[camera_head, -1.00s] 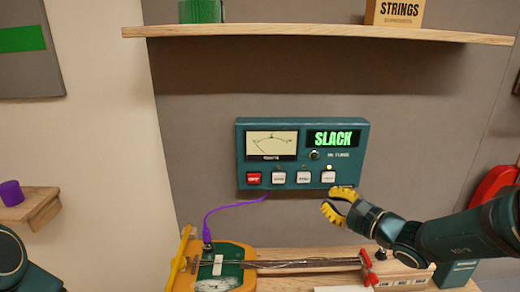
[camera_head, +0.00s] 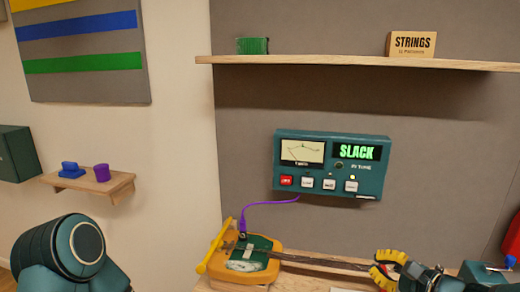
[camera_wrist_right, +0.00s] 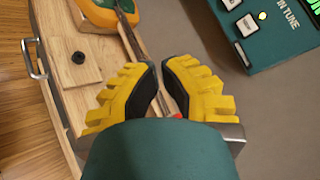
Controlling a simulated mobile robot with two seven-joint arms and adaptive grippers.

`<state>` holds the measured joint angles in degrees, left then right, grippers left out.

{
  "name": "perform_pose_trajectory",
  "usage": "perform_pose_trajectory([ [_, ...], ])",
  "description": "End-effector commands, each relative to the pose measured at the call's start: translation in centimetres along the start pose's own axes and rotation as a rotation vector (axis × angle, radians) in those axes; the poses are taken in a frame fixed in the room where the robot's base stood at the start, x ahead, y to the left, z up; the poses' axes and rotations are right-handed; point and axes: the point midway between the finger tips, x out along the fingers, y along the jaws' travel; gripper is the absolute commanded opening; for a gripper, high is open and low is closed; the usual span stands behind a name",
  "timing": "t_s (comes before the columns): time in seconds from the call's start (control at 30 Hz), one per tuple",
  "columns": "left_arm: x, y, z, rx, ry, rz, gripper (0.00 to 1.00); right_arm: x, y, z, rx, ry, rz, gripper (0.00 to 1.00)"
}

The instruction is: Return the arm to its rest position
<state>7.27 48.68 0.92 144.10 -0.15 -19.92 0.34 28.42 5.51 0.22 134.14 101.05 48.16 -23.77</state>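My right gripper (camera_head: 374,267) is low at the right of the head view, in front of the workbench and below the tuner panel (camera_head: 330,163). Its yellow fingers also fill the middle of the right wrist view (camera_wrist_right: 160,72). The fingertips are close together with nothing held between them. It is clear of the panel, which reads "SLACK" and has one lit lamp above the rightmost button. Part of my left arm (camera_head: 72,250) shows at the lower left; its gripper is out of view.
An orange and green stringed instrument (camera_head: 265,246) lies on the bench (camera_wrist_right: 88,60), its neck running towards the right gripper. A purple cable joins it to the panel. A wall shelf (camera_head: 330,62) is above. A small side shelf (camera_head: 120,186) holds blue and purple items.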

Motion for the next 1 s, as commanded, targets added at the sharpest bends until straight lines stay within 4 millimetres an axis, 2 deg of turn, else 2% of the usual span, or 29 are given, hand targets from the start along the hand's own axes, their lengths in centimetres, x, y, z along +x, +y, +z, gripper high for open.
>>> perform_pose_trajectory([
  [0.03, 0.1, 0.0, -0.1, -0.001, 0.002, 0.0, 0.0, 1.1, 2.9, -0.2, -0.007, 0.0, 0.1, 0.0],
  [0.13, 0.1, -0.1, -0.1, -0.001, 0.002, -0.001, 0.0, 2.3, 8.6, -0.9, -0.049, 0.012, 0.304, 0.0],
  [0.3, 0.1, 0.0, -0.1, -0.001, 0.001, 0.0, 0.0, 2.6, 19.4, -2.4, -0.21, 0.028, 0.689, 0.0],
  [0.4, 0.1, 0.0, -0.1, -0.001, 0.001, 0.0, 0.0, 2.0, 24.6, -3.5, -0.356, 0.024, 0.88, 0.0],
  [0.5, 0.1, 0.0, -0.1, -0.001, 0.001, 0.0, 0.0, 1.5, 28.7, -4.6, -0.533, 0.004, 1.026, 0.0],
  [0.7, 0.1, 0.0, -0.1, -0.001, 0.001, 0.0, 0.0, 1.8, 34.7, -5.8, -0.922, -0.099, 1.161, 0.0],
  [0.83, 0.1, 0.0, -0.1, -0.001, 0.001, 0.0, 0.0, 2.9, 37.2, -5.3, -1.125, -0.191, 1.144, 0.0],
  [1.0, 0.1, 0.0, -0.1, -0.001, 0.001, 0.0, 0.0, 3.9, 39.0, -4.4, -1.261, -0.274, 1.092, 0.0],
])
